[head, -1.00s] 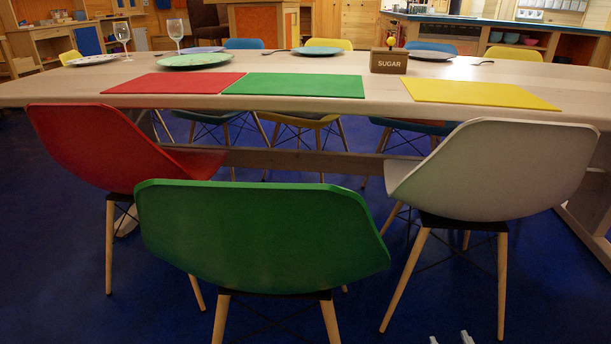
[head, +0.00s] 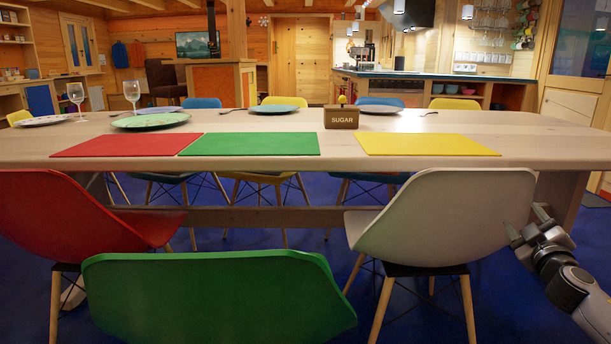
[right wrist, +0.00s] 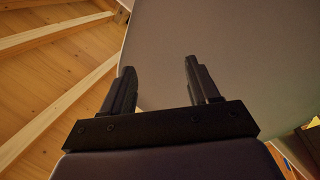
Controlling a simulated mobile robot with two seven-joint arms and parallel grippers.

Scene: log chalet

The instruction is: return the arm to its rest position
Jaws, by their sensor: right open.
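My right gripper (head: 527,226) is at the lower right of the head view, just right of the white chair (head: 437,220). Its jaws are open and nothing is between them. In the right wrist view its two dark fingers (right wrist: 158,88) stand apart and point up the picture. A large plain pale surface fills the area behind them, with a wooden plank ceiling at the left. My left gripper is not in view.
A long wooden table (head: 335,163) holds red, green and yellow mats, plates, two glasses and a sugar box (head: 341,118). A red chair (head: 75,210) and a green chair (head: 215,300) stand in front. Blue floor shows at the lower right.

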